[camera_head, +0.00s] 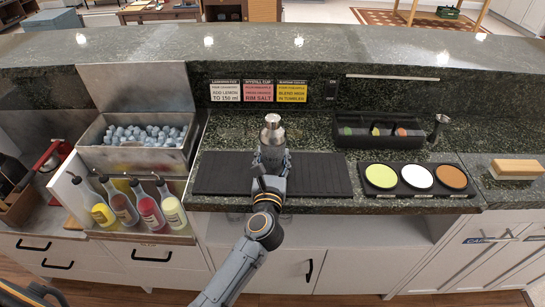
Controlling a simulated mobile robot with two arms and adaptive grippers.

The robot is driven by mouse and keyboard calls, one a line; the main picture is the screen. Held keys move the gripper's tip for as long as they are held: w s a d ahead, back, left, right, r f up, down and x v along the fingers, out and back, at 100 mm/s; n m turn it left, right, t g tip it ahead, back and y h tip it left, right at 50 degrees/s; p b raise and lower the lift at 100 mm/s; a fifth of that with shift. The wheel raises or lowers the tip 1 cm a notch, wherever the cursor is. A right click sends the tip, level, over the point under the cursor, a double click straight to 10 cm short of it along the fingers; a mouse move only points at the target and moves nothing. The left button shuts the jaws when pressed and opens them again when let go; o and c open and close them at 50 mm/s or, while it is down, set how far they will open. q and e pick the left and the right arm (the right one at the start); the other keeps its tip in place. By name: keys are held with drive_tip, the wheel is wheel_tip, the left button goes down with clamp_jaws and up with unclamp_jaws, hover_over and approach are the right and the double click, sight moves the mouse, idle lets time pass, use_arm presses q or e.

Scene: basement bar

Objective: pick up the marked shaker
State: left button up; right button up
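A silver metal shaker (272,132) with a rounded cap stands out above the black bar mat (320,176) at the middle of the counter. My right gripper (272,158) is at the shaker's lower part, which the hand hides. I cannot tell whether the fingers are closed on it or only around it, or whether its base touches the mat. No mark on the shaker can be made out. My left gripper (35,293) shows only partly at the bottom left corner, far from the shaker, and its fingers are unclear.
A steel ice bin (108,158) and a rack of colored bottles (140,232) are left. A black caddy (350,141), a jigger (437,127), a tray with three colored dishes (390,194) and a sponge (516,169) are right. A raised ledge (240,49) runs behind.

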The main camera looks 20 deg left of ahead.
sight(271, 155)
use_arm(q)
drive_tip(key=shift+r, duration=0.55)
drive_tip(key=r, duration=0.1)
drive_tip(key=r+p, duration=0.1)
drive_tip(key=shift+s+r, duration=0.2)
drive_tip(key=shift+r, duration=0.2)
drive_tip(key=s+a+r, duration=0.3)
drive_tip(key=s+r, duration=0.6)
drive_tip(key=s, duration=0.4)
drive_tip(key=s+d+f+m+h, duration=0.1)
drive_tip(key=s+f+m+h, duration=0.1)
drive_tip(key=s+f+h, duration=0.2)
drive_tip(key=s+f, duration=0.3)
drive_tip(key=s, duration=0.2)
drive_tip(key=shift+d+f+m+p, duration=0.25)
drive_tip(key=shift+f+m+p, duration=0.05)
drive_tip(key=shift+p, duration=0.1)
